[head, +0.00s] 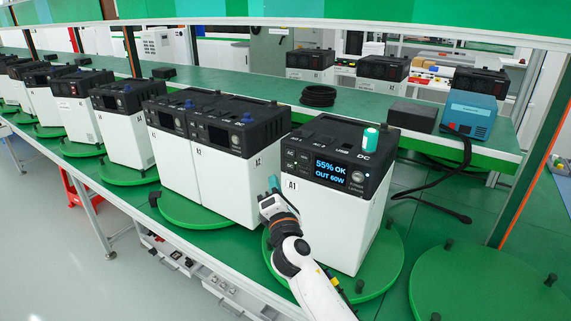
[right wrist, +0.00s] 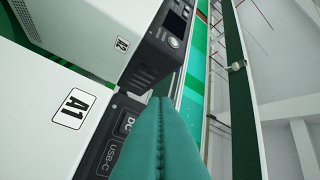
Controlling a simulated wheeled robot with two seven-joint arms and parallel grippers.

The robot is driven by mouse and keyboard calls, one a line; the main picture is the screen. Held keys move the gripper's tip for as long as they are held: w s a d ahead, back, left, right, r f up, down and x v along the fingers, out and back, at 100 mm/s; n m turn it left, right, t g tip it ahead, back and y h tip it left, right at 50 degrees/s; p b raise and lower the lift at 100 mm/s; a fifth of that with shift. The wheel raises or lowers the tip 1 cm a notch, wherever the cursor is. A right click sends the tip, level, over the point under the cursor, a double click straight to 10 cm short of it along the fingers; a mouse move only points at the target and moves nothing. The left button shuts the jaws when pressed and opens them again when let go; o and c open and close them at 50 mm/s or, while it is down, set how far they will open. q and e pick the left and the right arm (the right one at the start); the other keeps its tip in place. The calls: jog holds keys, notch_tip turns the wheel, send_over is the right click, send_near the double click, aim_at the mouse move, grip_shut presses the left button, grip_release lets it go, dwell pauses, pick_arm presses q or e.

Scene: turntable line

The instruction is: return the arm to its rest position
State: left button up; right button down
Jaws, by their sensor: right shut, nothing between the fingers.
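My right gripper (head: 273,184) is in front of the near left edge of the white and black power unit A1 (head: 325,225). Its teal fingers are closed together with nothing between them, as the right wrist view (right wrist: 158,140) also shows. I cannot tell whether the fingertips touch the unit. Unit A1 stands upright on a green turntable (head: 390,275), and its lit screen reads "55% OK OUT 60W". A teal and white plug-like piece (head: 370,138) stands on its top. In the right wrist view, unit A1 (right wrist: 50,110) is close beside the fingers. My left gripper is not in view.
Units marked A2 (head: 228,185) stand just left of A1, with several more units further left. A blue device (head: 468,115) with a black cable (head: 463,165) is at the right. An empty green turntable (head: 490,285) lies front right. A cable coil (head: 318,96) lies behind.

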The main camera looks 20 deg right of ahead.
jog(key=s+d+f+m+g+h, duration=0.1)
jog(key=s+d+f+m+g, duration=0.25)
jog(key=s+f+m, duration=0.45)
jog(key=s+d+f+m+g, duration=0.2)
jog(key=s+f+m+g, duration=0.3)
jog(key=s+f, duration=0.4)
jog(key=s+a+f+m+g+y, duration=0.2)
jog(key=s+f+m+g, duration=0.2)
jog(key=s, duration=0.8)
jog(key=s+a+f+m+g+y, duration=0.2)
jog(key=s+f+m+g, duration=0.15)
jog(key=s, duration=0.85)
notch_tip(320, 180, down, 26)
jog(key=s+g, duration=0.1)
jog(key=g, duration=0.1)
jog(key=s+d+f+g, duration=0.1)
jog(key=s+d+f, duration=0.2)
jog(key=s+f, duration=1.3)
jog(key=shift+s, duration=0.25)
